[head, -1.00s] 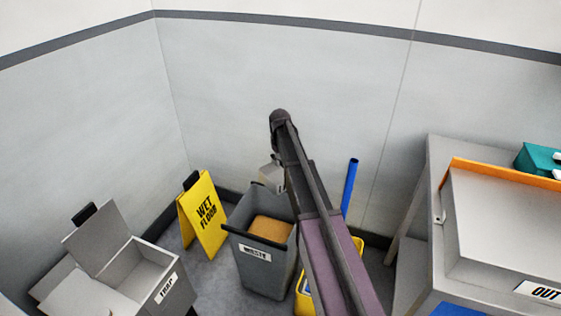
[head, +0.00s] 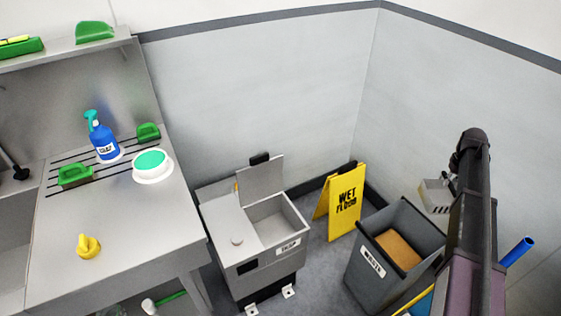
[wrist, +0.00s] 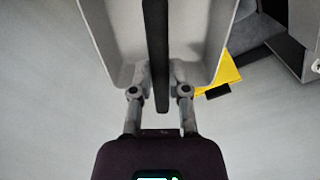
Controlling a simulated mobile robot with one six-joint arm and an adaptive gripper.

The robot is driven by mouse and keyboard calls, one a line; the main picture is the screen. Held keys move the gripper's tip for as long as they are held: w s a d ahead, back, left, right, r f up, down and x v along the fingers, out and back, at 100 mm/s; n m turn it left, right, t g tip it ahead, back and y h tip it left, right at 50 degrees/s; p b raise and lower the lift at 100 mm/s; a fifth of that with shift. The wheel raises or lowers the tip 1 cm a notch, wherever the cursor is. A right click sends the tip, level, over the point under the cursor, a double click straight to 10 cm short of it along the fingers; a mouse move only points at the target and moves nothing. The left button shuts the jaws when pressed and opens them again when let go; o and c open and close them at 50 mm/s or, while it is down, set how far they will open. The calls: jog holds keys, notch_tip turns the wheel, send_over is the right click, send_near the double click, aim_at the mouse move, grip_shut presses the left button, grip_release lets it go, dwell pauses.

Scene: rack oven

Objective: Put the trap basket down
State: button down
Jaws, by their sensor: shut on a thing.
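The trap basket (head: 436,196) is a small light grey box with slots, held in the air beside and above the right rim of the waste bin in the head view. In the wrist view the basket (wrist: 208,35) fills the top, its dark handle bar (wrist: 156,45) running up the middle. My gripper (wrist: 158,78) is shut on this handle; in the head view it is mostly hidden by my arm. The grey trap box (head: 252,250), labelled TRAP, stands on the floor left of centre with its lid (head: 262,181) raised and its opening showing empty.
The waste bin (head: 368,270) holds brown material. A yellow wet floor sign (head: 346,203) stands between bin and trap. The steel counter (head: 130,235) at left bears a blue spray bottle (head: 103,138). A blue pole (head: 517,252) is right of my arm.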

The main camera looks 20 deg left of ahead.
notch_tip(320, 180, up, 21)
jog(key=p, duration=2)
jog(key=shift+r, duration=0.2)
jog(key=shift+a, duration=0.15)
